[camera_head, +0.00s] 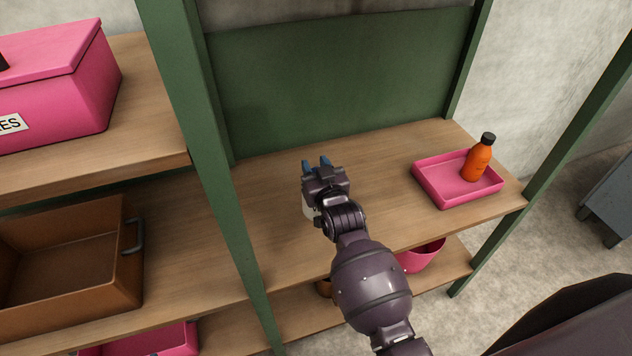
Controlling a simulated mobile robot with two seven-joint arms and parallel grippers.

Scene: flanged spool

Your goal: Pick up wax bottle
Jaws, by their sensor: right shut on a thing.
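My right gripper (316,163) is over the middle shelf board, its blue fingertips pointing toward the green back panel. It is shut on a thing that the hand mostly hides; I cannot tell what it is. A small pale patch shows at the hand's left side. An orange bottle (478,161) with a black cap stands upright in a shallow pink tray (439,194), to the right of the gripper and apart from it. No label can be read on it, so I cannot tell whether it is the wax bottle. My left gripper is not in view.
Green posts (208,150) frame the wooden shelf (390,150). A pink lidded box (60,85) sits at upper left, a brown bin (70,265) below it. A pink container (424,257) is on the lower board. The board between gripper and tray is clear.

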